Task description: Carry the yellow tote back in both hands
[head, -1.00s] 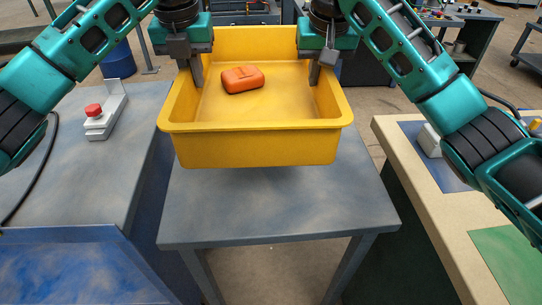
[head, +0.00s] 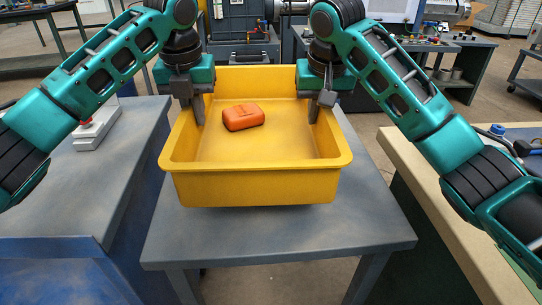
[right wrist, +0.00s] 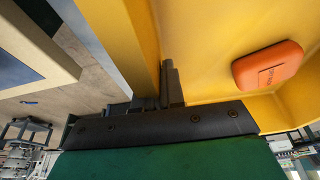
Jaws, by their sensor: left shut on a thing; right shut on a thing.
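The yellow tote (head: 250,187) is upright in the middle of the head view, over the grey table. I cannot tell whether its base touches the tabletop. An orange rounded block (head: 243,117) lies inside on its floor; it also shows in the right wrist view (right wrist: 268,65). My left gripper (head: 199,108) is shut on the tote's left wall. My right gripper (head: 314,108) is shut on its right wall. In the right wrist view, the tote wall (right wrist: 128,40) runs into my right gripper's fingers (right wrist: 165,90), partly hidden by the gripper body.
The grey table (head: 280,243) has bare top in front of and beside the tote. A beige-topped bench (head: 425,185) stands right. Machinery (head: 245,35) stands behind.

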